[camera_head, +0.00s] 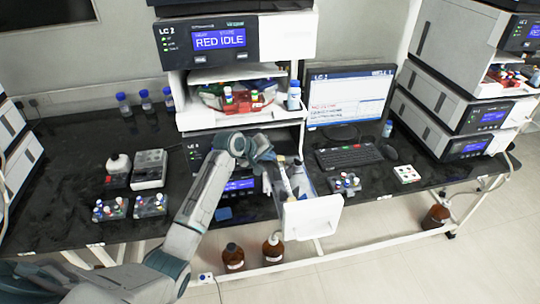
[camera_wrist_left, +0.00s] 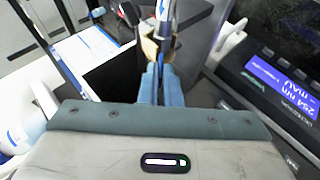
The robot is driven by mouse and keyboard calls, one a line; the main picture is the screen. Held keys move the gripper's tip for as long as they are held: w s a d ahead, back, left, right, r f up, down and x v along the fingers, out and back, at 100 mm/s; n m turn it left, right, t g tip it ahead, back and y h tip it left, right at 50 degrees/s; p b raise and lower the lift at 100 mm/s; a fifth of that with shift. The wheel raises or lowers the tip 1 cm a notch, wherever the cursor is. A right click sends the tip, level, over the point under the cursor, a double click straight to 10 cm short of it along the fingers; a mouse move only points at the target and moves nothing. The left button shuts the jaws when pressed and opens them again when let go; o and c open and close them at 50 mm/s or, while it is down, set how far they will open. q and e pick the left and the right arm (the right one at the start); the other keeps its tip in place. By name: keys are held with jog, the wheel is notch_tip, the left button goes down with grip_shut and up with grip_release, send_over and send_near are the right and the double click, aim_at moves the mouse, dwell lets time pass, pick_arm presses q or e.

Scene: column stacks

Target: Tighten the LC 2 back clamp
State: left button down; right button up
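In the head view the LC 2 stack (camera_head: 218,41) shows "RED IDLE" on its top display. At its lower part a white-fronted drawer or door (camera_head: 311,216) stands out, with slim upright columns (camera_head: 298,178) beside it. My left gripper (camera_head: 282,168) reaches in at these columns; its fingertips are hard to make out there. In the left wrist view my left gripper (camera_wrist_left: 157,70) has its two blue fingers close together, with a narrow gap. A tan part (camera_wrist_left: 150,48), perhaps a clamp, and a slim column with tubing (camera_wrist_left: 165,25) lie at the fingertips. I cannot tell which clamp it is, or whether it is gripped. My right gripper is not in view.
A monitor (camera_head: 347,100) and keyboard (camera_head: 348,157) stand right of the stack. Vial racks (camera_head: 151,206) and a grey block (camera_head: 149,170) sit on the left bench. Brown bottles (camera_head: 273,249) stand below the open drawer. A lit display (camera_wrist_left: 283,77) is close right of the wrist.

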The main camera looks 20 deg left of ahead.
pick_arm(q)
jog(key=shift+f, duration=0.1)
dwell(0.5)
jog(key=c, duration=1.6)
grip_release()
jog(key=shift+a, duration=0.1)
jog(key=shift+s, duration=0.1)
jog(key=b+v, duration=0.4)
jog(key=v, duration=0.6)
jog(key=shift+s+a, duration=0.25)
jog(key=shift+s, duration=0.05)
